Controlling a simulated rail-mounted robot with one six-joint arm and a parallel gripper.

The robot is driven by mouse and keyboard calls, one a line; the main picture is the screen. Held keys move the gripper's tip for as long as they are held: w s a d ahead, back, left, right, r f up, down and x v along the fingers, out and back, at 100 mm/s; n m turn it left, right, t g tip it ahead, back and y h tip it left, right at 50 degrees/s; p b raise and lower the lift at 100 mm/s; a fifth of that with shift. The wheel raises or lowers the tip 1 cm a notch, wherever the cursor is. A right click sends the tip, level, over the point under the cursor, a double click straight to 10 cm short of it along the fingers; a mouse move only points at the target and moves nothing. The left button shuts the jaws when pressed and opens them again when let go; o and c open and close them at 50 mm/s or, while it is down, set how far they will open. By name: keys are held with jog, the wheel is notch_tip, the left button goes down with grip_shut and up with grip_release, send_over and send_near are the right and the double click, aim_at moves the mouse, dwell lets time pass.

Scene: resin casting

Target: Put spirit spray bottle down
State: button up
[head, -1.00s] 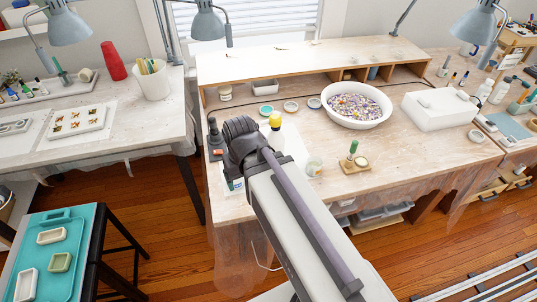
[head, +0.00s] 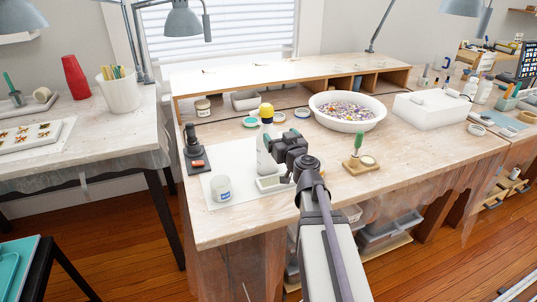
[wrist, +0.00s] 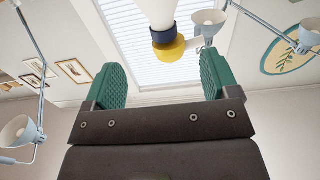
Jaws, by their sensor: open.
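The spirit spray bottle (head: 263,154), pale with a dark blue collar and yellow top, stands upright on a white sheet (head: 232,166) on the wooden workbench. My gripper (head: 284,146) is just right of it in the head view and partly overlaps it; contact cannot be told there. In the wrist view my gripper (wrist: 160,83) has its green finger pads wide apart with nothing between them. The bottle's top (wrist: 168,46) shows beyond them, upside down, at the upper middle.
A small pale tray (head: 269,183) and a labelled jar (head: 221,187) are close by on the sheet. A dark stand (head: 194,150) is at left. A green-handled tool on a wooden block (head: 359,155) and a white bead bowl (head: 347,122) are at right. Bare bench (head: 428,150) lies further right.

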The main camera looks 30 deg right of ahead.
aim_at(269, 126)
jog(key=w, duration=1.1)
jog(key=shift+d+f, duration=0.2)
jog(key=shift+d, duration=0.15)
jog(key=shift+s, duration=0.15)
jog(key=shift+c, duration=0.2)
grip_shut()
